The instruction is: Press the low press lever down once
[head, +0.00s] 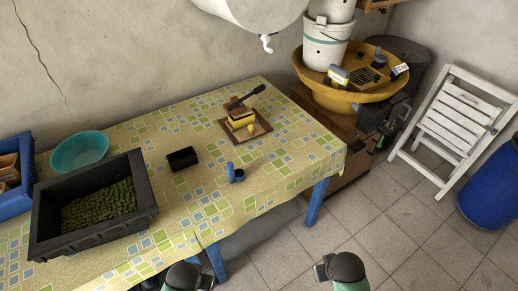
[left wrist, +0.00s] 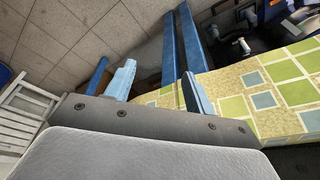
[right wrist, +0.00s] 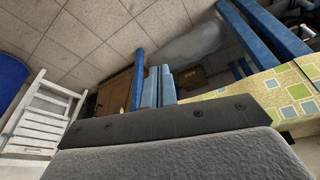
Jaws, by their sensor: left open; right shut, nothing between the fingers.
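The low press (head: 240,122) stands on a brown wooden board on the table, toward its far right. It has a yellow body and a dark lever (head: 246,97) that slants up to the right, its grip end raised. My left gripper (left wrist: 160,88) is open and empty; the left wrist view shows its pale blue fingers wide apart near the table's front edge. My right gripper (right wrist: 158,87) is shut with nothing in it, its fingers side by side over the floor. Both are well short of the press, which neither wrist view shows.
The table (head: 285,170) has a patterned cloth. A black crate of green produce (head: 98,245), a teal bowl (head: 80,150), a black box (head: 183,158) and a small blue object (head: 232,173) stand on it. A yellow basin (head: 330,95) is beyond its right end. The cloth around the press is mostly clear.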

